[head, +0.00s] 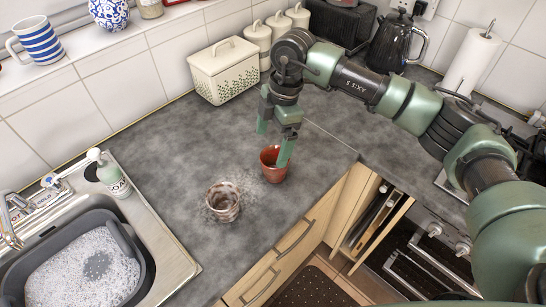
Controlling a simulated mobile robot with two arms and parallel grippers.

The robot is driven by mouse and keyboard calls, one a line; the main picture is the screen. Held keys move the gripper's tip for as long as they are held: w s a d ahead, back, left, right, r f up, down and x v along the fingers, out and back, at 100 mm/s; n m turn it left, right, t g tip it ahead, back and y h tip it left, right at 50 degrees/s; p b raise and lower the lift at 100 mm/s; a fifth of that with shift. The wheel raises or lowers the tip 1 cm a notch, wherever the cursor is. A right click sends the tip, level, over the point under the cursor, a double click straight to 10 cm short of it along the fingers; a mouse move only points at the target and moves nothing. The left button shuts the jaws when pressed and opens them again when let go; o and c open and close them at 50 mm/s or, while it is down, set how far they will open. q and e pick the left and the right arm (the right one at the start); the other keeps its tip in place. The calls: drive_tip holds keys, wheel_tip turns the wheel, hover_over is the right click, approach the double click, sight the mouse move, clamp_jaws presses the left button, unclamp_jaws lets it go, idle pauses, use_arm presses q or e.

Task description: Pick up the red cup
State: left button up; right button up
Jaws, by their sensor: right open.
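The red cup (270,174) stands upright on the grey counter (168,150), close to the counter's inner corner. My right gripper (273,146) points down at it from above, open. One finger overlaps the cup's rim on the right, and I cannot tell whether it is inside the cup, in front of it or touching. The other finger is in the air, up and left of the cup. My left gripper is not in view.
A brownish, marbled cup (223,201) stands left of the red cup. A cream bread bin (224,72) and white canisters (257,38) stand at the back wall. A sink with a grey soapy basin (134,262) is at left. The counter's front edge is near the red cup.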

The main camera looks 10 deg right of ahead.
sight(275, 158)
drive_tip(key=shift+h, duration=0.4)
drive_tip(key=f+p, duration=0.1)
drive_tip(key=f, duration=0.1)
drive_tip(key=f+p, duration=0.1)
drive_tip(key=f, duration=0.1)
drive_tip(key=f+p, duration=0.1)
drive_tip(key=f, duration=0.1)
drive_tip(key=shift+d+f+p, duration=0.35)
drive_tip(key=shift+d+p, duration=0.05)
drive_tip(key=shift+f, duration=0.25)
drive_tip(key=c, duration=1.3)
drive_tip(key=shift+c, duration=1.3)
drive_tip(key=shift+r, duration=0.15)
